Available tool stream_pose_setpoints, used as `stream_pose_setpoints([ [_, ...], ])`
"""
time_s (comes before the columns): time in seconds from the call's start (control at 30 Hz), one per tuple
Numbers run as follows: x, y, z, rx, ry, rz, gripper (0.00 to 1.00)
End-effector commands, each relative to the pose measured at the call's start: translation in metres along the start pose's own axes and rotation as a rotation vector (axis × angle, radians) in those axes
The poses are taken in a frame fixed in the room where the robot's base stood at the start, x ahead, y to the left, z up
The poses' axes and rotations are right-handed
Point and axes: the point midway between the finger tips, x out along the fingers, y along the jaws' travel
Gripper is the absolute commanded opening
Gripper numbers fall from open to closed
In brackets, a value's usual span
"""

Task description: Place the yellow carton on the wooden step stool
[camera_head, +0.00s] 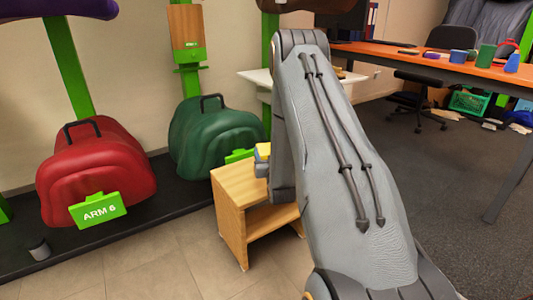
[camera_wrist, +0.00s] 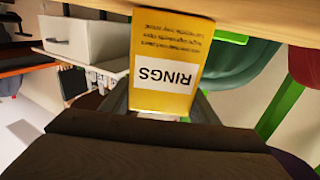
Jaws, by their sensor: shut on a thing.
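The yellow carton (camera_wrist: 172,65), printed "RINGS", is held between the fingers of my gripper (camera_wrist: 160,108) and appears upside down in the wrist view. In the head view a small part of the carton (camera_head: 262,149) shows at the left edge of my arm, over the far right part of the stool top. The wooden step stool (camera_head: 234,187) stands on the tiled floor, its right side partly hidden by my arm. Its pale wood top (camera_wrist: 260,12) runs along the upper edge of the wrist view, close to the carton's end. I cannot tell whether they touch.
A red bag (camera_head: 95,172) with a green "ARM 6" tag and a green bag (camera_head: 212,138) sit on a dark platform behind the stool. Green posts rise there. An orange-topped desk (camera_head: 440,62) stands at the right. Tiled floor left of the stool is clear.

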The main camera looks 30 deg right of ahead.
Motion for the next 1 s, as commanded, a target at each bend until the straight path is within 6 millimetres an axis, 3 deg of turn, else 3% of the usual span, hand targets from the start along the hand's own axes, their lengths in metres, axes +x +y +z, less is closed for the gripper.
stream_pose_setpoints([
  [0.07,0.0,0.0,0.002,0.0,0.001,0.0,0.22],
  [0.1,0.0,0.0,0.002,0.0,0.0,0.0,0.6],
  [0.2,0.0,0.0,0.002,0.0,-0.001,0.0,0.73],
  [0.57,-0.002,0.0,-0.001,0.0,-0.001,0.0,0.73],
  [0.77,-0.032,0.0,-0.001,0.0,-0.005,0.0,0.73],
  [1.0,-0.082,0.0,-0.001,0.0,-0.005,0.0,0.73],
])
